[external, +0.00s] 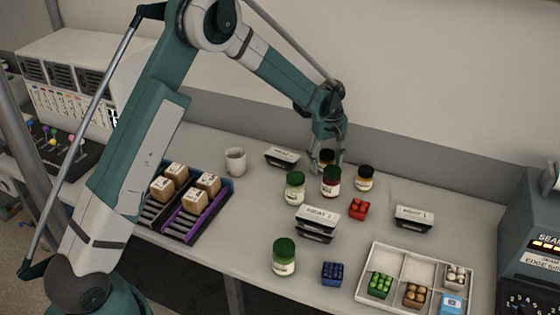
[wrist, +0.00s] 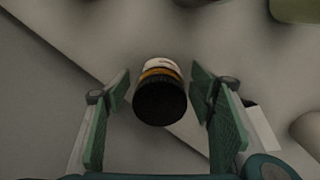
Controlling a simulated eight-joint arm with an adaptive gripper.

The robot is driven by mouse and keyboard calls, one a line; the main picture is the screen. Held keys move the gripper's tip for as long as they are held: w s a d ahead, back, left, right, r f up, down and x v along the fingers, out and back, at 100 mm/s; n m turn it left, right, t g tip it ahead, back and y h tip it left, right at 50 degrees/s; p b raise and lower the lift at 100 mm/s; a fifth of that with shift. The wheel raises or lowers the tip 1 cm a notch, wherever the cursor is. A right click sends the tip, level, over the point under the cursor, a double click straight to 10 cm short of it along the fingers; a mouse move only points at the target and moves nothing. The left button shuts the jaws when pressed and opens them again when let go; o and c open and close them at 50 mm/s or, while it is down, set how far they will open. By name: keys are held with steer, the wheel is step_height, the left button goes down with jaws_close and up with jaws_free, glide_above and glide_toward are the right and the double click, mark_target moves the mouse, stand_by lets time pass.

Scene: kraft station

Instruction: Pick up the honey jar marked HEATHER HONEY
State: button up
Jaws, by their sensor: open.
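A small amber jar with a dark lid (wrist: 160,103) stands between the spread fingers of my gripper (wrist: 160,76) in the wrist view, with a gap on each side. In the external view this jar (external: 326,157) is partly hidden by my gripper (external: 328,153), which is open and points down over it at the back of the table. A second small amber jar with a dark lid (external: 365,179) stands to its right. I cannot read the label on either jar, so I cannot tell which is HEATHER HONEY.
A white cup (external: 235,162), black-and-white label stands (external: 317,222), a red block of small pieces (external: 359,209) and a white divided tray (external: 383,257) are around. The wall is close behind.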

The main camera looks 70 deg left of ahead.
steer(key=c, duration=1.3)
steer(key=shift+o, duration=0.2)
steer(key=shift+r, duration=0.15)
steer(key=shift+r, duration=4.85)
